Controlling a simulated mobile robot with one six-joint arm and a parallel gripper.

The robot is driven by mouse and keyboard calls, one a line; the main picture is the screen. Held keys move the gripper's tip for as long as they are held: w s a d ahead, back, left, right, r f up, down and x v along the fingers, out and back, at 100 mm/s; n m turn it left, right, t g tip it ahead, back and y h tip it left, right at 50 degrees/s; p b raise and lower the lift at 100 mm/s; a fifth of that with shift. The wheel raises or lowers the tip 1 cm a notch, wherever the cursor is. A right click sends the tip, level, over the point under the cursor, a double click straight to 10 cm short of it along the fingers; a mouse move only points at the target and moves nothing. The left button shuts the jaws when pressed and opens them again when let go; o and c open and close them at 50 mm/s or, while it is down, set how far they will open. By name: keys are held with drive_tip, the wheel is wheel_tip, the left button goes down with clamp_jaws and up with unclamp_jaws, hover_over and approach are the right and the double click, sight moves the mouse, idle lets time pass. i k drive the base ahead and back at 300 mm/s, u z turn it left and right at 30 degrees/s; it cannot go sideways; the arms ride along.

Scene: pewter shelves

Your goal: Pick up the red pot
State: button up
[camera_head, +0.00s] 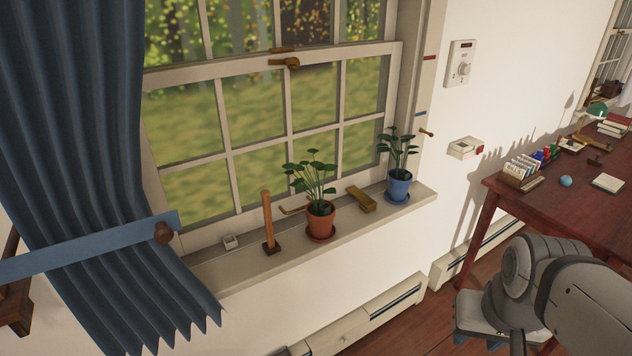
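The red pot (320,224) is a reddish-brown plant pot standing upright on the window sill. It stands on a small saucer of similar colour (321,239). A green leafy plant (312,172) grows out of it and spreads above the rim. My grey arm shows at the lower right, well to the right of the pot and apart from it. My gripper cannot be made out in this view.
A blue pot (398,190) with a plant and a yellowish block (361,200) sit right of the red pot on the sill (210,274). An upright wooden piece (268,222) stands to its left. A blue curtain (75,150) hangs left; a desk (560,215) stands right.

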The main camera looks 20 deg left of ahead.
sight(321, 212)
drive_tip(key=u, duration=0.55)
drive_tip(key=i, duration=0.85)
drive_tip(key=u, duration=0.3)
drive_tip(key=k, duration=0.95)
drive_tip(key=u, duration=0.15)
drive_tip(key=i, duration=0.9)
drive_tip(key=z, duration=0.05)
